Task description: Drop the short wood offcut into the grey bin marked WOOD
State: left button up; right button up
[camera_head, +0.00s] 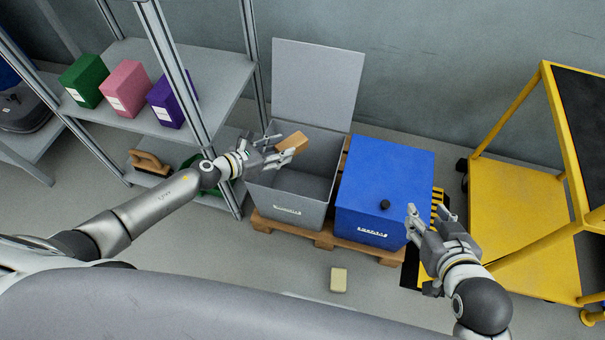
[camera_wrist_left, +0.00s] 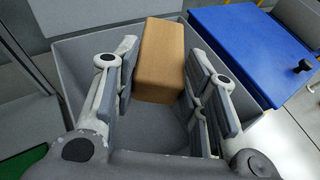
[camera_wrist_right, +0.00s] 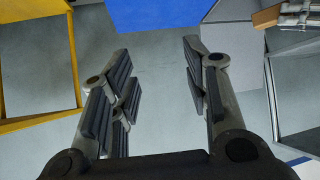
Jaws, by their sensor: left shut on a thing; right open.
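The short wood offcut (camera_head: 293,143) is a tan block held by my left gripper (camera_head: 279,150), which is shut on it. In the left wrist view the offcut (camera_wrist_left: 160,62) sits between the fingers, above the inside of the grey bin (camera_wrist_left: 245,130). In the head view the grey bin (camera_head: 290,212) stands with its lid (camera_head: 317,85) raised at the back and its inside looks empty. The label on its front is too small to read. My right gripper (camera_head: 428,212) is open and empty, in front of the blue bin's right side.
A blue bin (camera_head: 385,180) with a closed lid and black knob stands right of the grey bin on a wooden pallet (camera_head: 322,238). A pale block (camera_head: 338,280) lies on the floor. A shelf (camera_head: 215,85) with coloured boxes is left; a yellow cart (camera_head: 510,200) is right.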

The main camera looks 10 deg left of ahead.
pick_arm(q)
jog(key=shift+f+b, duration=0.8)
jog(key=shift+f, duration=0.15)
notch_tip(320, 180, down, 2)
jog(key=shift+b, duration=0.9)
jog(key=shift+f, duration=0.1)
pick_arm(e)
jog(key=w+a+r+t+y, duration=0.1)
jog(key=w+r+t, duration=0.1)
jog(key=r+t, duration=0.3)
jog(key=w+a+r+t+y, duration=0.2)
jog(key=r+t, duration=0.3)
jog(key=r, duration=0.6)
jog(key=shift+w+a, duration=0.3)
jog(key=shift+w, duration=0.2)
pick_arm(q)
jog(key=o, duration=1.1)
jog(key=v, duration=1.2)
